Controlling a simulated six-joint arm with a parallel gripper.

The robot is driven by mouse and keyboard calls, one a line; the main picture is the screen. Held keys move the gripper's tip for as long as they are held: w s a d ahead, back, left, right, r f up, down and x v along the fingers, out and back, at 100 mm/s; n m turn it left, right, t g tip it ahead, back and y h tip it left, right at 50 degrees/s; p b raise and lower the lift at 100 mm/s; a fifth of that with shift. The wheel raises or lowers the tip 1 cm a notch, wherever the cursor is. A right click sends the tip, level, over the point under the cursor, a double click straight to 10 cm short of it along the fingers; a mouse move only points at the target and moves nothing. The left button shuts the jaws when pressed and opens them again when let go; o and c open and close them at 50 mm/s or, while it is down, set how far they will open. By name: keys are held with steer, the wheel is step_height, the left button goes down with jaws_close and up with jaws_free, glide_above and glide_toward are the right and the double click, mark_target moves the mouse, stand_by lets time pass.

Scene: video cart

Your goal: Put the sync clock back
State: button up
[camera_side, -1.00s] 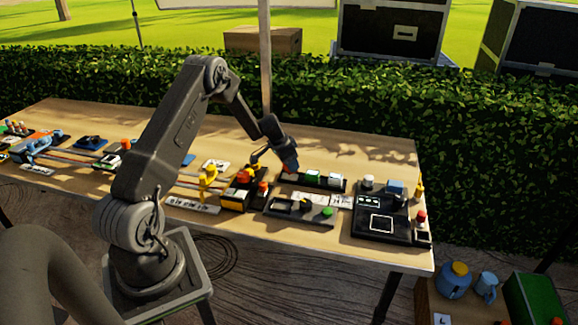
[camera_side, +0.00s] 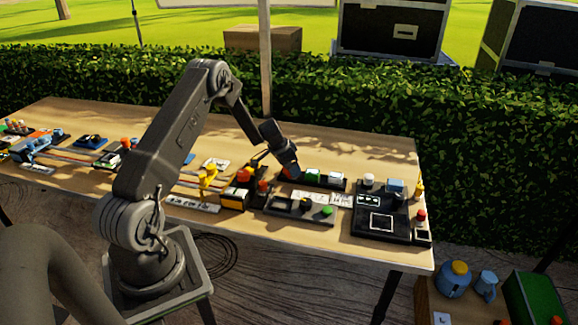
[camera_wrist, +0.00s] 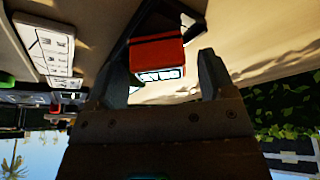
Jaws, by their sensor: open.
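A red block with a small black-and-white display face (camera_wrist: 160,58), which looks like the sync clock, shows between my open fingers in the wrist view. Its red side (camera_side: 289,173) also shows in the side view, at the left end of the dark rack, partly covered by my gripper. My gripper (camera_side: 294,172) is open and low over that end of the rack. I cannot tell whether the fingers touch the block. The rack (camera_side: 342,188) also holds a green block (camera_side: 312,175) and a white block (camera_side: 334,178) to the right.
A dark panel (camera_side: 382,224) stands at the table's right end. A low device with a green button (camera_side: 326,211) sits in front of the rack. Orange and yellow parts crowd the left. The tabletop (camera_side: 340,148) behind the rack is clear.

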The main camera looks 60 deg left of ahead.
steer(key=shift+r, duration=0.15)
steer(key=shift+r, duration=0.4)
steer(key=v, duration=1.1)
steer(key=s+d+r, duration=0.3)
steer(key=d+r, duration=0.6)
steer(key=d, duration=0.2)
steer(key=s+d+r, duration=0.3)
steer(key=d+r, duration=0.6)
steer(key=d, duration=0.3)
steer(key=s+d+r, duration=0.1)
steer(key=s+d, duration=0.4)
steer(key=s, duration=0.4)
steer(key=s+d+r+t, duration=0.1)
steer(key=s+d, duration=0.5)
steer(key=s, duration=0.3)
steer(key=shift+d+r, duration=0.15)
steer(key=shift+d, duration=0.15)
